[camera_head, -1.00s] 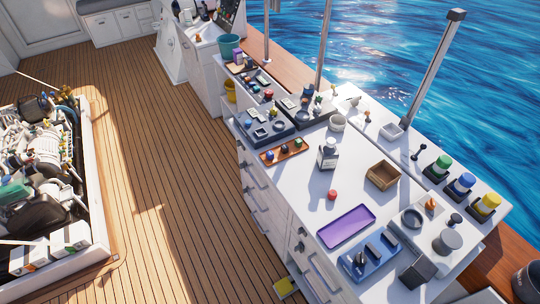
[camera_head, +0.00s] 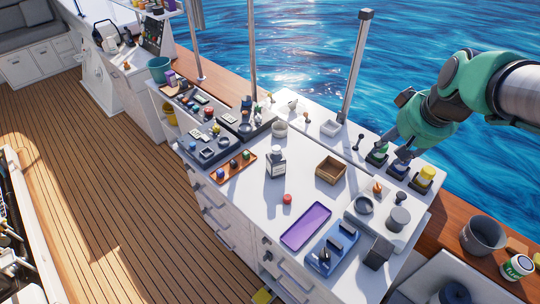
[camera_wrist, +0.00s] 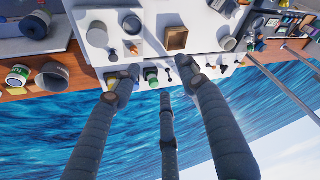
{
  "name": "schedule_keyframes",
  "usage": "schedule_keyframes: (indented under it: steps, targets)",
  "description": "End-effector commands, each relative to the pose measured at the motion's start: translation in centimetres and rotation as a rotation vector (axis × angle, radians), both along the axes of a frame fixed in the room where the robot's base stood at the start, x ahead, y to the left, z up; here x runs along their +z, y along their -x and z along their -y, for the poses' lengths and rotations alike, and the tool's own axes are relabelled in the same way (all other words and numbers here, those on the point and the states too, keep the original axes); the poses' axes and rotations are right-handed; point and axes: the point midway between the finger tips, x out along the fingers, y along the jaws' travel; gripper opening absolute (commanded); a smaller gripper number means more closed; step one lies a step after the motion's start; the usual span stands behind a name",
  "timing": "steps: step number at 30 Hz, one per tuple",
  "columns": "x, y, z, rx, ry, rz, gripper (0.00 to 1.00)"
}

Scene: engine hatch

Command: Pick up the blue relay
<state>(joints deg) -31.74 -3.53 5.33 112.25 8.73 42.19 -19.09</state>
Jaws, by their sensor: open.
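The blue relay (camera_head: 400,165) appears as a blue cylinder in a black holder at the back right edge of the white counter. It stands between a green one (camera_head: 377,153) and a yellow one (camera_head: 425,175). My gripper (camera_head: 401,147) is open and empty, hanging over the counter edge close above the green and blue ones and partly covering them. In the wrist view my fingers (camera_wrist: 160,88) are spread. There the green one (camera_wrist: 151,75) shows between them, and the left finger hides most of the blue one.
A wooden box (camera_head: 331,170), a white bottle (camera_head: 276,163), a purple tray (camera_head: 306,227) and a blue block tray (camera_head: 333,250) stand on the counter. A tall post (camera_head: 356,70) rises left of my arm. Water lies beyond the edge.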

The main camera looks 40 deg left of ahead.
Motion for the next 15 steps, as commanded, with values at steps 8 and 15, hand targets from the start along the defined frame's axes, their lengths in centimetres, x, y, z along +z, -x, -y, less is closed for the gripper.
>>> schedule_keyframes:
  steps: [8,15]
  targets:
    - [-3.5,-0.7,-11.3,0.170,0.008,-0.010,0.44]
    - [-7.5,0.5,-21.1,0.313,0.014,-0.014,0.44]
